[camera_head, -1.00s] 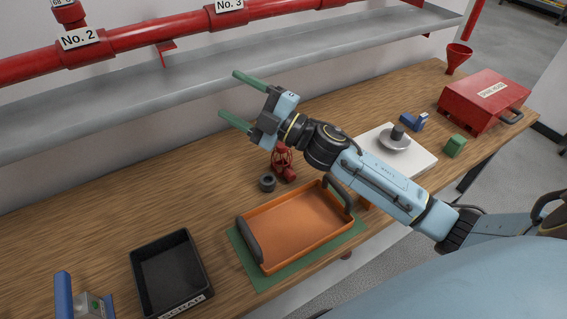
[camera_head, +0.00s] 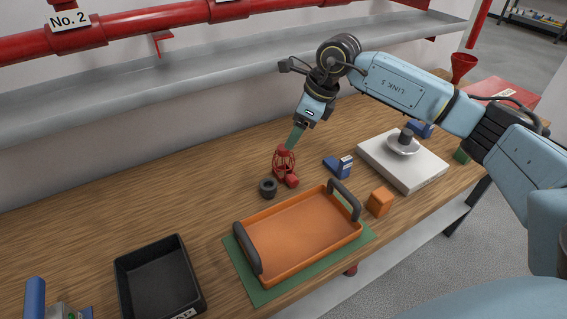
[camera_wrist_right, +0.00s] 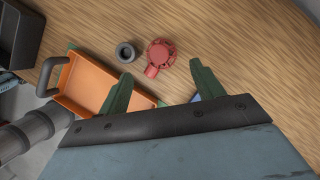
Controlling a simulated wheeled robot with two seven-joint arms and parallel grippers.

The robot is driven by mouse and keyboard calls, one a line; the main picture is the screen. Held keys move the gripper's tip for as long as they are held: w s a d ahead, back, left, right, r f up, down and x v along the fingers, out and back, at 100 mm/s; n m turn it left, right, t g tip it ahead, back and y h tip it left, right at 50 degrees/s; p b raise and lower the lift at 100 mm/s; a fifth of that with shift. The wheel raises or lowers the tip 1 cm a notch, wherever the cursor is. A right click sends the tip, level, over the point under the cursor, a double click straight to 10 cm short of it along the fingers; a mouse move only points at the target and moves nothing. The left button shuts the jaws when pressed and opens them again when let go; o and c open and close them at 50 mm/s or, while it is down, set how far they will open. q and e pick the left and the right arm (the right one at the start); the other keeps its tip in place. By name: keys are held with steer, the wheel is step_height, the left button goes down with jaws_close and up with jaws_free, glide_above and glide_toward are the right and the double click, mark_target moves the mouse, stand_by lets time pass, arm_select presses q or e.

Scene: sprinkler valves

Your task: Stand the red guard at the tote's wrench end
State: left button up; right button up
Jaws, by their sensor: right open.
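The red guard (camera_head: 285,163), a small cage with a red stub at its base, is on the wooden table just behind the orange tote. It also shows in the right wrist view (camera_wrist_right: 161,50), ahead of the fingertips. The orange tote (camera_head: 300,235) has dark grey handles at both ends and looks empty; I cannot tell which is its wrench end. It also shows in the right wrist view (camera_wrist_right: 84,77). My right gripper (camera_head: 295,137) is open above the guard, green fingers pointing down; contact cannot be told. My left gripper is out of view.
A dark ring (camera_head: 268,187) lies left of the guard. A blue piece (camera_head: 340,166), an orange block (camera_head: 379,201) and a white board (camera_head: 425,167) with a grey dome lie to the right. A black tray (camera_head: 160,280) stands front left. The tote sits on a green mat (camera_head: 270,293).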

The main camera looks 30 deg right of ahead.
mark_target(281, 154)
steer(key=x, duration=0.5)
steer(key=shift+a+f, duration=0.1)
steer(key=b+x, duration=0.1)
steer(key=x, duration=0.3)
steer(key=shift+w+a+f, duration=0.1)
steer(key=shift+w+f, duration=0.05)
steer(key=shift+f, duration=0.2)
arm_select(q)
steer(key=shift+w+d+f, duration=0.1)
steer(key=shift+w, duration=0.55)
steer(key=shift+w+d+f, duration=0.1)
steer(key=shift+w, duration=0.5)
arm_select(e)
steer(key=shift+r, duration=0.1)
steer(key=c, duration=1)
steer(key=shift+r, duration=0.1)
